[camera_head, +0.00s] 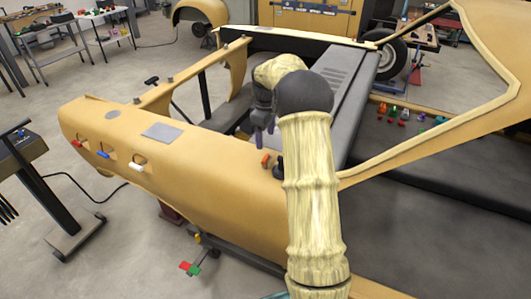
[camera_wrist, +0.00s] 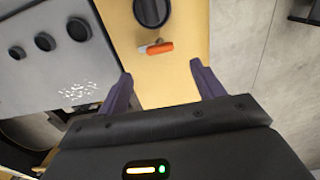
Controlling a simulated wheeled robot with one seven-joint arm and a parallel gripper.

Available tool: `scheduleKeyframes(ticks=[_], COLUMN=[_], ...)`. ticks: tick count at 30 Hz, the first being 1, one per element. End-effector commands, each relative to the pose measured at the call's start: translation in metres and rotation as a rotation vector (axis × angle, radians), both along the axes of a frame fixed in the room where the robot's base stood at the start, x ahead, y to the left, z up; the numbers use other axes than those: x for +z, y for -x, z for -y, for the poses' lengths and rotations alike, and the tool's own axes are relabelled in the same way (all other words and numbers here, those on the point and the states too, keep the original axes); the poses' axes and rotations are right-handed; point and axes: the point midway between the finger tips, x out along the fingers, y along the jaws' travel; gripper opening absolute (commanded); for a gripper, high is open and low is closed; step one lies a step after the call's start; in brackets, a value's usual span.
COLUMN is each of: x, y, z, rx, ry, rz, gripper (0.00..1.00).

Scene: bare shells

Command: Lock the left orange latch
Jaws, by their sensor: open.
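A small orange latch (camera_head: 265,160) sits on top of the yellow car shell (camera_head: 215,160), beside a black knob (camera_head: 279,168). In the wrist view the latch (camera_wrist: 159,48) lies crosswise on the yellow panel, just below the round black knob (camera_wrist: 152,10). It is the only orange latch I can make out. My gripper (camera_head: 262,142) is above the shell, near the latch. In the wrist view my gripper (camera_wrist: 162,72) is open and empty. Its two purple fingers are apart, with the latch ahead of the gap and not touched.
Red (camera_head: 77,143), blue (camera_head: 103,154) and white (camera_head: 136,167) handles sit in the shell's outer side. A dark seat area lies beyond the panel. A grey panel with round black knobs (camera_wrist: 45,41) borders the yellow strip. A black stand (camera_head: 45,190) is at the left.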

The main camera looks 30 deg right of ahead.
Motion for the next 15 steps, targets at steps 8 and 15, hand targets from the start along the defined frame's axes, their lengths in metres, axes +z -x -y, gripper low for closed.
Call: scheduleKeyframes(ticks=[8,15], x=[-0.048,-0.081], y=[0.001,0.0], z=[0.0,0.001], rx=[0.0,0.0], ry=[0.0,0.001], rz=[-0.004,-0.002], gripper=[0.67,0.67])
